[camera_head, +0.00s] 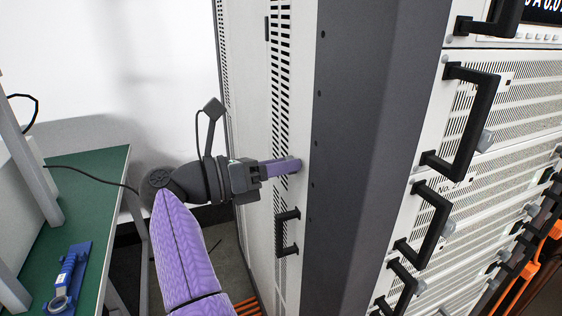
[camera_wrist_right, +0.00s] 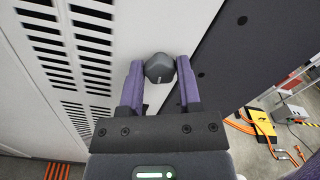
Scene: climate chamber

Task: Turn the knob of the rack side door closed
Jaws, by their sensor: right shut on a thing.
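The rack side door (camera_head: 255,110) is a pale, slotted panel on the left face of the rack, and it looks flush with that face. Its dark grey knob (camera_wrist_right: 159,68) shows in the right wrist view, with a small light mark on its face. My right gripper (camera_wrist_right: 159,78) has its two purple fingers on either side of the knob and is shut on it. In the head view the right gripper (camera_head: 291,165) reaches the panel near the dark corner post, and its fingers mostly hide the knob. My left gripper is not in view.
A black handle (camera_head: 287,232) sits on the side panel just below the gripper. More black handles (camera_head: 462,120) stick out from the rack front at right. A green-topped bench (camera_head: 95,185) with a blue tool (camera_head: 68,278) stands at left.

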